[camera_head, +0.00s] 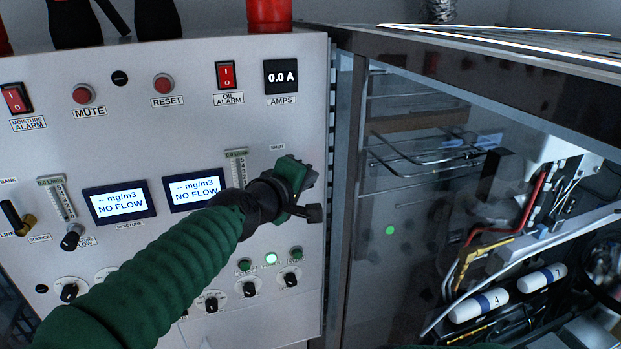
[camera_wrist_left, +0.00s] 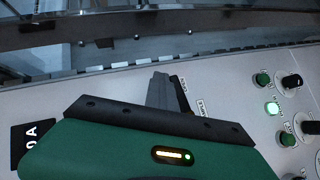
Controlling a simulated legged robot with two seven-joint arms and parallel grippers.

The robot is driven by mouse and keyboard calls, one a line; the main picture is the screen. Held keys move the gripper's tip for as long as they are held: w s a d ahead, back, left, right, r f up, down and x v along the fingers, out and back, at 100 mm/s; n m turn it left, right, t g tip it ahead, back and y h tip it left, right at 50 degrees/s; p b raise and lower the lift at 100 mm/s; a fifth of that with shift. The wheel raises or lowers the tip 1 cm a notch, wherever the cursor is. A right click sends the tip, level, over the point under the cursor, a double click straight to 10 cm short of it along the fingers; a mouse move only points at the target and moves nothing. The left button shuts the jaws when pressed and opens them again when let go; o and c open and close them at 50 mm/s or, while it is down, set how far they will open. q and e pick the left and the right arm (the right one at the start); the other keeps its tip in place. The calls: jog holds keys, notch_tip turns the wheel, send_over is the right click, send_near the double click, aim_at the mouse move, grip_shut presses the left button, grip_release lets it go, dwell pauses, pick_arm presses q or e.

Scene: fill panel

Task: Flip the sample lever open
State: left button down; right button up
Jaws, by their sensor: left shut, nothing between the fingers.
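My left gripper (camera_head: 305,176) reaches from the lower left to the right side of the white panel. It is shut and empty, just below the SHUT label. In the left wrist view its shut grey fingers (camera_wrist_left: 161,92) point toward the panel's edge. A slim black part (camera_wrist_left: 180,82), probably the sample lever, shows right beside the fingers, near small printed labels. Whether the fingers touch it I cannot tell. In the head view my gripper hides most of the lever area. My right gripper is not in view.
The panel (camera_head: 200,75) carries switches, two NO FLOW displays (camera_head: 195,190), and a lower row of knobs and green buttons (camera_head: 296,253). To the right, a glass-fronted cabinet (camera_head: 400,200) holds tubing and white cylinders (camera_head: 478,306). A red cylinder (camera_head: 269,14) stands on top.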

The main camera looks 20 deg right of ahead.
pick_arm(q)
jog(key=shift+a, duration=0.1)
jog(key=b+v, duration=0.8)
jog(key=v, duration=0.8)
jog(key=shift+s+r, duration=0.15)
jog(key=shift+s, duration=0.15)
